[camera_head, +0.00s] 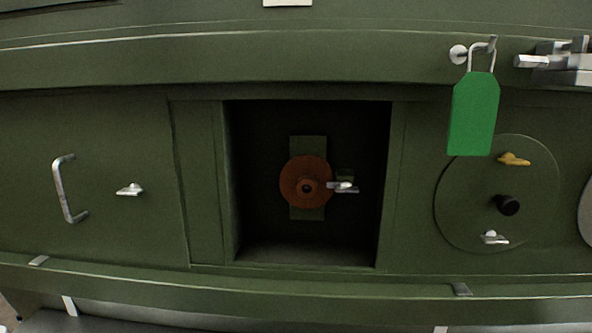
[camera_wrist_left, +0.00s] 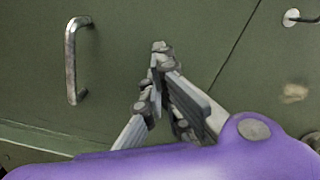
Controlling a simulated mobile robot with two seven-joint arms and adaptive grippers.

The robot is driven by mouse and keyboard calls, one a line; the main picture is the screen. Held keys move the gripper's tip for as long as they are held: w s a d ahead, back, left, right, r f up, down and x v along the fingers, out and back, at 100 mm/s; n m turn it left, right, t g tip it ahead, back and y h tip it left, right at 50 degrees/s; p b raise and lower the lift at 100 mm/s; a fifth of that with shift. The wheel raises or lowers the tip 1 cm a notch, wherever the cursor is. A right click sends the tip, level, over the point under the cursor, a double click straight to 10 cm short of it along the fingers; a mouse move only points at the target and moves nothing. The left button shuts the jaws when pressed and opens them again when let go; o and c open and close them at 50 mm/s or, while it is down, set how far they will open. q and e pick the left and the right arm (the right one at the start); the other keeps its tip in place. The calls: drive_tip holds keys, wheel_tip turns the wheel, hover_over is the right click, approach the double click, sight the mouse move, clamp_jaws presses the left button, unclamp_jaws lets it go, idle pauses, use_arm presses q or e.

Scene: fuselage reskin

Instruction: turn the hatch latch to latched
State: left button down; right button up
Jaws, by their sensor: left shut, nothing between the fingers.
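In the head view, a flat panel on the left carries a bent metal handle (camera_head: 65,190) and a small silver latch (camera_head: 130,190), whose lever lies about level. I cannot tell whether it is latched. The left wrist view shows a metal handle (camera_wrist_left: 72,60) on a green panel. My left gripper (camera_wrist_left: 160,50) is shut and empty, in front of that panel and to the right of the handle. No latch shows clearly there. A grey metal part at the right edge of the head view looks like my right gripper (camera_head: 535,61); its opening is unclear.
An open recess (camera_head: 305,255) holds a red-brown disc (camera_head: 298,170) and a small silver lever (camera_head: 343,187). A green tag (camera_head: 473,115) hangs from a peg. A round cover (camera_head: 460,205) bears a yellow latch (camera_head: 514,159), a black knob (camera_head: 507,205) and a silver latch (camera_head: 491,238).

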use_arm(q)
drive_tip(key=s, duration=0.2)
drive_tip(key=s+b, duration=0.1)
drive_tip(key=s, duration=0.2)
drive_tip(key=shift+s+a+r+b, duration=0.3)
drive_tip(key=shift+s+a+r, duration=0.05)
drive_tip(key=shift+s+a, duration=0.05)
use_arm(e)
drive_tip(key=shift+s+f, duration=0.25)
drive_tip(key=shift+f, duration=0.25)
drive_tip(key=shift+s+f, duration=0.25)
drive_tip(key=shift+f, duration=0.25)
use_arm(q)
drive_tip(key=shift+r, duration=0.1)
use_arm(e)
drive_tip(key=shift+r, duration=0.1)
